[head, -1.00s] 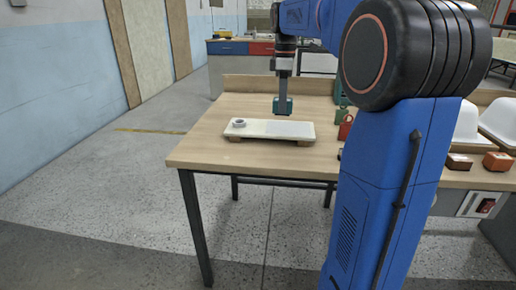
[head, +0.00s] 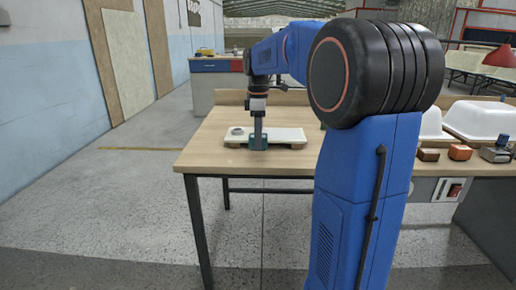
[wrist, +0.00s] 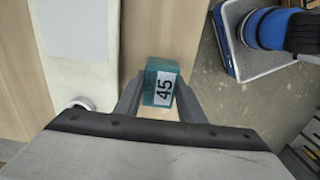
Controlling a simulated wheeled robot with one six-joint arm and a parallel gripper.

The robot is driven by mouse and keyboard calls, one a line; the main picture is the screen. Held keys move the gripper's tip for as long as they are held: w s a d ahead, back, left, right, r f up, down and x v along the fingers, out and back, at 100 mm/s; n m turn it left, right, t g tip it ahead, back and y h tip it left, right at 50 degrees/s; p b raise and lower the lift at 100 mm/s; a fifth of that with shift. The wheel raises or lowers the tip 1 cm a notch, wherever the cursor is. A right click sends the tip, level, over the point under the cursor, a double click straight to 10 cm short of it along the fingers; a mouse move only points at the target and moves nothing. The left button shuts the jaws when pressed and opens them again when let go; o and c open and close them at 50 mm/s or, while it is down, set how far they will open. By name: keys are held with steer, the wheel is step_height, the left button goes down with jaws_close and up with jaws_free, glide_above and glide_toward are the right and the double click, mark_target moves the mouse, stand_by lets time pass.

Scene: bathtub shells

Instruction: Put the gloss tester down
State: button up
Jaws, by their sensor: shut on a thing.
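The gloss tester is a small teal block (wrist: 160,85) with a white label reading 45. In the wrist view it sits between the two fingers of my gripper (wrist: 158,98), which is shut on it. In the head view, my gripper (head: 258,136) points straight down with the tester at its tip, at the near side of a white board (head: 287,134). The tester is low over the wooden table (head: 205,158); I cannot tell whether its underside touches the wood.
A small white ring-shaped item (head: 237,131) lies on the board's left end. Bare table lies left of and in front of the board. White tub shells (head: 480,121), a brown block (head: 428,154) and an orange block (head: 460,152) are at the right.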

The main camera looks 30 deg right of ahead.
steer(key=shift+f, duration=1.7)
steer(key=shift+f, duration=0.15)
steer(key=o, duration=0.9)
steer(key=shift+o, duration=0.2)
